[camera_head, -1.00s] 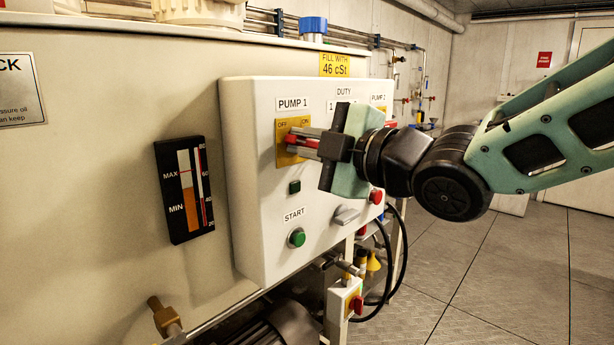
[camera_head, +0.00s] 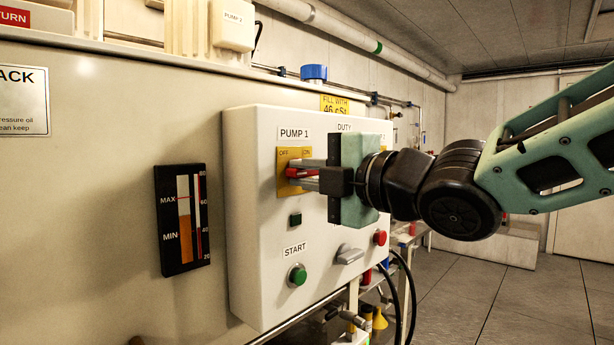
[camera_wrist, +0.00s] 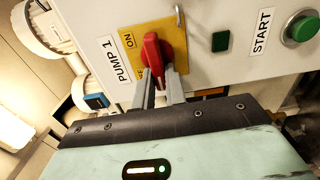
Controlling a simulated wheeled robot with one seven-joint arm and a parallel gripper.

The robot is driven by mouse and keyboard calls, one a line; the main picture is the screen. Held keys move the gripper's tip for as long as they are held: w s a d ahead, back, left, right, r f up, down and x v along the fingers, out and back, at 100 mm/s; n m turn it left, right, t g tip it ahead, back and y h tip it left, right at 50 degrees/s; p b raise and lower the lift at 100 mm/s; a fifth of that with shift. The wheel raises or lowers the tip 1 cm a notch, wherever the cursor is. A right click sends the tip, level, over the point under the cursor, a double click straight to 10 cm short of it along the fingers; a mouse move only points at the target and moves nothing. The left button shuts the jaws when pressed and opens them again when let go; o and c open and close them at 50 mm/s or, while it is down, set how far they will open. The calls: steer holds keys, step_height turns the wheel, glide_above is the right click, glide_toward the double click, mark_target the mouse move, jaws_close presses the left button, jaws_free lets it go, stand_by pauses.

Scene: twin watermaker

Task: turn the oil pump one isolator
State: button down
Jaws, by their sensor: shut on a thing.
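The PUMP 1 isolator is a red handle (camera_head: 297,173) on a yellow plate (camera_head: 284,187) marked OFF and ON, on the white control panel (camera_head: 252,220). My gripper (camera_head: 306,173) is shut on the red handle, with one grey finger above it and one below in the head view. In the wrist view the red handle (camera_wrist: 152,52) sits between the fingertips (camera_wrist: 160,85) on the yellow plate (camera_wrist: 176,40). The handle lies roughly level across the panel. The OFF label is mostly hidden in the wrist view.
A green START button (camera_head: 297,275), a grey selector (camera_head: 349,255) and a red button (camera_head: 380,238) sit lower on the panel. A level gauge (camera_head: 182,220) is left of it. My gripper hides part of the DUTY area. Black cables (camera_head: 408,290) hang below right. Open floor lies right.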

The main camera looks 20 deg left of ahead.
steer(key=c, duration=1.4)
jaws_free()
steer(key=shift+c, duration=0.2)
steer(key=v, duration=1.7)
steer(key=shift+d+p, duration=0.2)
steer(key=shift+p, duration=0.15)
steer(key=shift+s+f, duration=0.1)
steer(key=shift+s, duration=0.05)
